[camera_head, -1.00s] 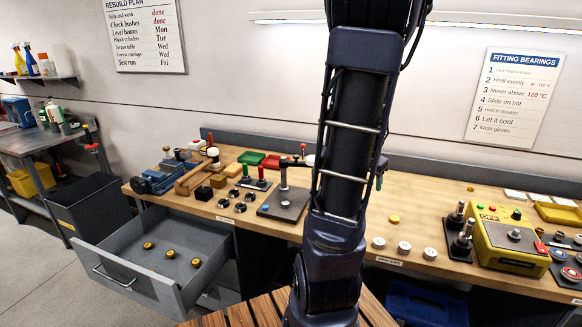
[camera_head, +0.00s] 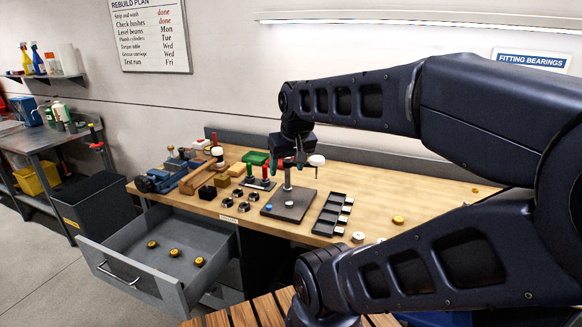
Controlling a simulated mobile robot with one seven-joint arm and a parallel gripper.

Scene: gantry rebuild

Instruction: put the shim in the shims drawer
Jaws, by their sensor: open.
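The open grey drawer (camera_head: 180,232) hangs out of the bench at lower left, with several small yellow-and-black round parts (camera_head: 174,252) spread on its floor. I cannot read a shims label on it. No piece is clearly recognisable as the shim; a small yellow disc (camera_head: 398,219) lies on the bench top, right of the black tray, and another yellow piece (camera_head: 475,190) lies farther back. My gripper (camera_head: 290,160) is open, pointing down above the back of the bench, near the post of a grey plate. Its fingertips are small and partly merge with things behind; I see nothing held.
The grey plate with a post (camera_head: 290,205) and a black compartment tray (camera_head: 328,214) stand mid-bench. My arm covers the right side.

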